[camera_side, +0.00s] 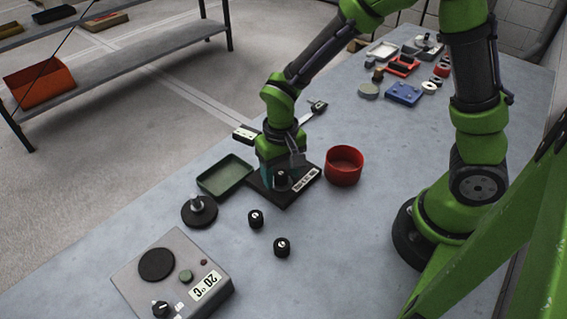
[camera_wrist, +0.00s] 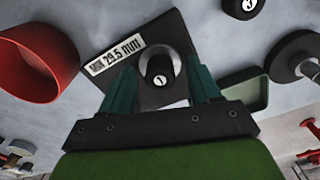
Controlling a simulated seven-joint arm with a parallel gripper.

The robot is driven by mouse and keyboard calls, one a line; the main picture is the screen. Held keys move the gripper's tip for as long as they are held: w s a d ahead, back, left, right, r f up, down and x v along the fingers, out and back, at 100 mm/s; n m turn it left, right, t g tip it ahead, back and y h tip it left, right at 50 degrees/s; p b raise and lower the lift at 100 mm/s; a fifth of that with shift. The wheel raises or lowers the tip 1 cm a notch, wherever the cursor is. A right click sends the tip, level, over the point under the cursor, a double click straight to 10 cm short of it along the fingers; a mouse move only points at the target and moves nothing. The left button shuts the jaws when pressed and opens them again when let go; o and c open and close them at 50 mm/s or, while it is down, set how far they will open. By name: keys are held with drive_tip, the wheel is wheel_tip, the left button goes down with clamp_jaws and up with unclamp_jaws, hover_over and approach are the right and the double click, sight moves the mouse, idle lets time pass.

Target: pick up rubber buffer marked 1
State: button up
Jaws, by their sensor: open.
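The rubber buffer marked 1 (camera_wrist: 160,72) is a black cylinder with a white number disc on top. It stands on a dark plate (camera_wrist: 118,68) with a "29.5 mm" label. In the side view the buffer (camera_side: 281,181) shows on the plate (camera_side: 290,194), partly covered by my gripper. My gripper (camera_wrist: 161,82) is open, pointing down, its teal fingers on either side of the buffer in the wrist view. In the side view my gripper (camera_side: 277,172) is low over the plate.
A red round bin (camera_side: 343,167) stands right of the plate, a green tray (camera_side: 225,175) left. Two other black buffers (camera_side: 256,218) (camera_side: 282,246) stand in front. A black-based fixture (camera_side: 199,211) and a grey "20 °C" box (camera_side: 172,273) are nearer.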

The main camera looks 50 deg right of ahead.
clamp_jaws()
drive_tip(key=shift+r, duration=0.15)
